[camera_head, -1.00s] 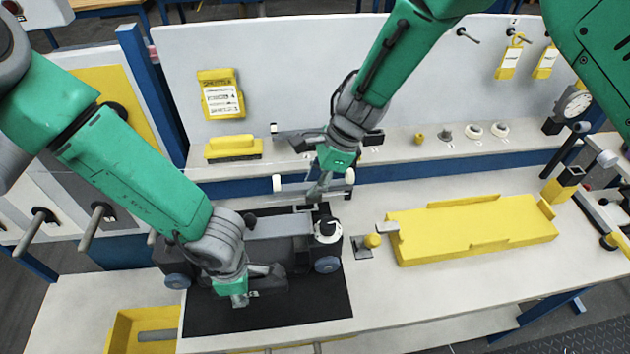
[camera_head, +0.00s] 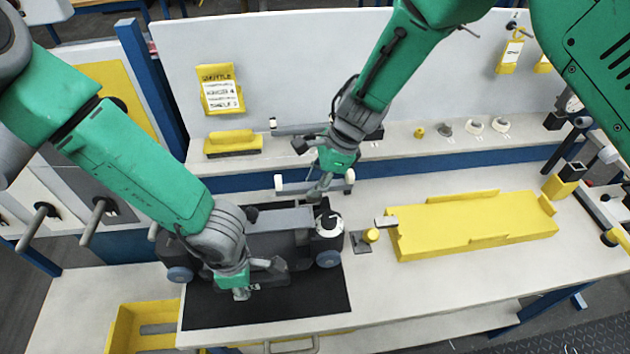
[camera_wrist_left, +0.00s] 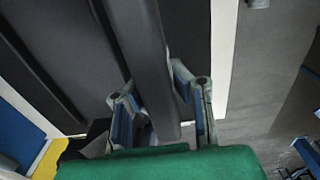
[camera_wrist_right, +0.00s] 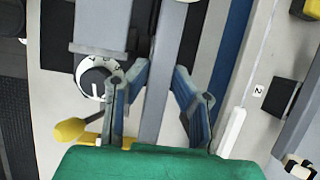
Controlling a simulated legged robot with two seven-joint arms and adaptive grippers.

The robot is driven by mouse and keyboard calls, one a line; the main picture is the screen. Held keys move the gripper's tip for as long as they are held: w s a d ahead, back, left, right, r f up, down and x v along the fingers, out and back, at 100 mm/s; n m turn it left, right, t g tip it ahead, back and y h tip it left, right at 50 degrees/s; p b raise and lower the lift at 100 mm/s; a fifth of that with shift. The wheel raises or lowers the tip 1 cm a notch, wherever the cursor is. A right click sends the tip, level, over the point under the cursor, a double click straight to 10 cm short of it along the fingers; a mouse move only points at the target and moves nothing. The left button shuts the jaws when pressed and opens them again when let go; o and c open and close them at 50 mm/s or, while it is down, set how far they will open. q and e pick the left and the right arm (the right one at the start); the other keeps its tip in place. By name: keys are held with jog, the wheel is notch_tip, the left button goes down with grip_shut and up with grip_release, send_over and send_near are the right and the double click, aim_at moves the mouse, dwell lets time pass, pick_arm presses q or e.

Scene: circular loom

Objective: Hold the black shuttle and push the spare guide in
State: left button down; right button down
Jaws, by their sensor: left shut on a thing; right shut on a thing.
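The black shuttle (camera_head: 272,244) lies on a black mat (camera_head: 320,297), with blue-grey wheels at its near corners and a black-and-white knob (camera_head: 328,222) at its right end. My left gripper (camera_head: 258,280) is at its near side; in the left wrist view its fingers (camera_wrist_left: 160,112) are shut around a dark grey bar of the shuttle (camera_wrist_left: 150,60). My right gripper (camera_head: 318,188) is shut on the spare guide (camera_head: 292,187), a grey bar with white rollers at its ends, just behind the shuttle. In the right wrist view the bar (camera_wrist_right: 160,95) passes between the fingers. Contact between guide and shuttle is unclear.
A yellow tray-like block (camera_head: 470,232) lies right of the shuttle, with a small yellow knob (camera_head: 371,235) beside it. A shelf behind carries a yellow brush-like block (camera_head: 232,143) and small parts. A yellow bin (camera_head: 118,330) stands at front left.

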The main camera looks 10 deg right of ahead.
jog(key=shift+s+d+f, duration=0.2)
jog(key=shift+s+f, duration=0.1)
jog(key=shift+f, duration=0.1)
jog(key=shift+w+r, duration=0.1)
jog(key=shift+r, duration=0.25)
dwell(0.3)
jog(key=shift+w+a+r, duration=0.1)
jog(key=shift+w+a, duration=0.05)
jog(key=shift+w, duration=0.1)
dwell(0.5)
jog(key=shift+s+f, duration=0.1)
jog(key=shift+f, duration=0.25)
jog(key=shift+r, duration=0.2)
dwell(0.6)
